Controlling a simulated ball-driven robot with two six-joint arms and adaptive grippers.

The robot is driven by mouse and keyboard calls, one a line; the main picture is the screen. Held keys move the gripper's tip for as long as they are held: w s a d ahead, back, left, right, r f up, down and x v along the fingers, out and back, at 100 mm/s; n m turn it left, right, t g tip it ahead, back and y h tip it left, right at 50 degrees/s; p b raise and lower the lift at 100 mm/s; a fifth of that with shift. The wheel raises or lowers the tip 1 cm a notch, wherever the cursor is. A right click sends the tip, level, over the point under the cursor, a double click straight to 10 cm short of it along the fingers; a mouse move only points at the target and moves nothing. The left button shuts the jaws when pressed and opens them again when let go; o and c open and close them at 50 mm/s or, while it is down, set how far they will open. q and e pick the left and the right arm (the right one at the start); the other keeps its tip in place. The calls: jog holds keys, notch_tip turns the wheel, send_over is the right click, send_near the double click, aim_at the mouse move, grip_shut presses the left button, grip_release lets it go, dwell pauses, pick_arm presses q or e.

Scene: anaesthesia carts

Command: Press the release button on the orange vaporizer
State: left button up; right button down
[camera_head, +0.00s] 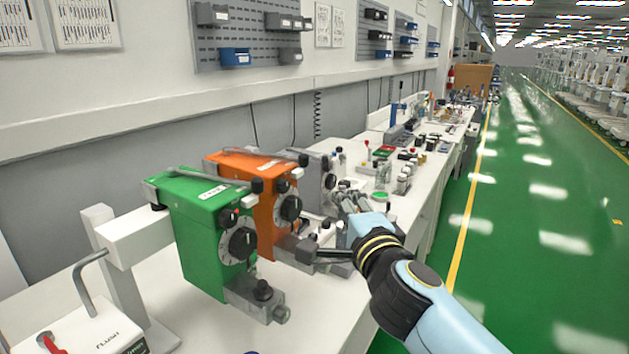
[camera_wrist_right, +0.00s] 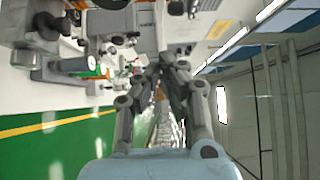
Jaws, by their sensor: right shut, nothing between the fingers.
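The orange vaporizer (camera_head: 264,222) stands on the bench in the head view, between a green vaporizer (camera_head: 195,225) and a grey one (camera_head: 312,183). Its front has a black dial (camera_head: 290,208) with a smaller dark knob (camera_head: 281,187) above it. I cannot tell for certain which part is the release button. My right gripper (camera_head: 343,200) is to the right of the orange vaporizer and apart from its front, near the grey unit. Its fingers are shut and empty; they also show in the wrist view (camera_wrist_right: 165,62). My left gripper is out of view.
A white box with a bent handle (camera_head: 88,325) sits at the near left. Bottles and small items (camera_head: 385,170) crowd the bench beyond the vaporizers. A wall panel with bins (camera_head: 240,35) hangs above. The green floor aisle (camera_head: 535,230) to the right is clear.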

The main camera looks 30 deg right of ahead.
aim_at(297, 173)
jog(key=a+x, duration=0.2)
jog(key=x, duration=0.7)
jog(key=shift+w+a+b, duration=0.25)
jog(key=shift+w+b, duration=0.15)
jog(key=shift+w, duration=0.3)
